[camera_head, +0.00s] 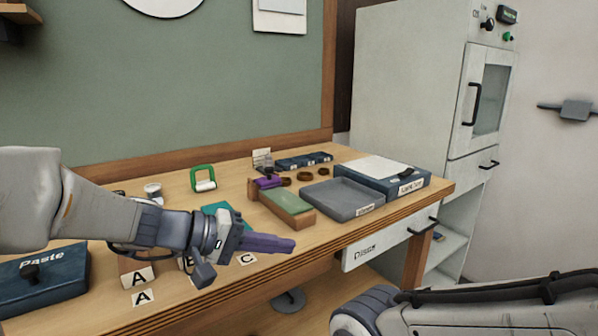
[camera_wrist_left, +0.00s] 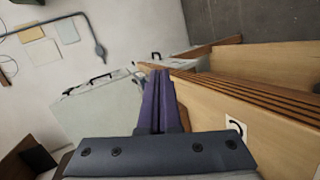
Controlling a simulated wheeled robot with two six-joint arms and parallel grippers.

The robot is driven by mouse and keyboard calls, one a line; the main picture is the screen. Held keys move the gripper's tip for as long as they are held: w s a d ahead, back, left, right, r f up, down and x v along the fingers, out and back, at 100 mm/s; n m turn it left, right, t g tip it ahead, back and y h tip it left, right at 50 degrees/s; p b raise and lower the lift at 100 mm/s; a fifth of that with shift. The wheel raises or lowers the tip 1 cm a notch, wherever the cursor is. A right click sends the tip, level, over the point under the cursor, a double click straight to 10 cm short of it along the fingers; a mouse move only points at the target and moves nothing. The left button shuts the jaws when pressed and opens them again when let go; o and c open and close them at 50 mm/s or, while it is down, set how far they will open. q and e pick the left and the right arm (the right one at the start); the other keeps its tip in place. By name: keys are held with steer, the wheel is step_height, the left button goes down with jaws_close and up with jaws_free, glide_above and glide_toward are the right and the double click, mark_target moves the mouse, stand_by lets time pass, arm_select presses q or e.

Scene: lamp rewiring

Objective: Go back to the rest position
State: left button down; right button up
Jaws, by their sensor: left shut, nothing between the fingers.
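My left gripper (camera_head: 290,246) comes in from the left in the head view and hangs over the front edge of the wooden bench (camera_head: 340,237). Its purple fingers are shut with nothing between them. They also show closed together in the left wrist view (camera_wrist_left: 160,75), with the bench edge (camera_wrist_left: 240,95) to their right. A grey arm link of mine fills the lower right of the head view. My right gripper is not in view.
Letter cards, including C (camera_head: 247,258), lie near the front. A pale cabinet (camera_head: 410,80) stands right of the bench.

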arm_select(q)
steer(key=s+d+f+m+g+y+b, duration=0.25)
steer(key=s+d+f+g, duration=0.25)
steer(key=s+f, duration=0.45)
steer(key=s+a+f+m+y+b, duration=0.2)
steer(key=s+a+f+m+y, duration=0.15)
steer(key=s+f, duration=0.35)
steer(key=s+a+f+m+y+b, duration=0.2)
steer(key=s+a+f+m+y, duration=0.1)
steer(key=s+f+m+y, duration=0.3)
step_height(320, 180, up, 29)
steer(key=n+p, duration=0.1)
steer(key=p, duration=2.8)
steer(key=shift+s+n+h, duration=0.25)
steer(key=shift+n+h, duration=0.05)
steer(key=shift+d, duration=0.1)
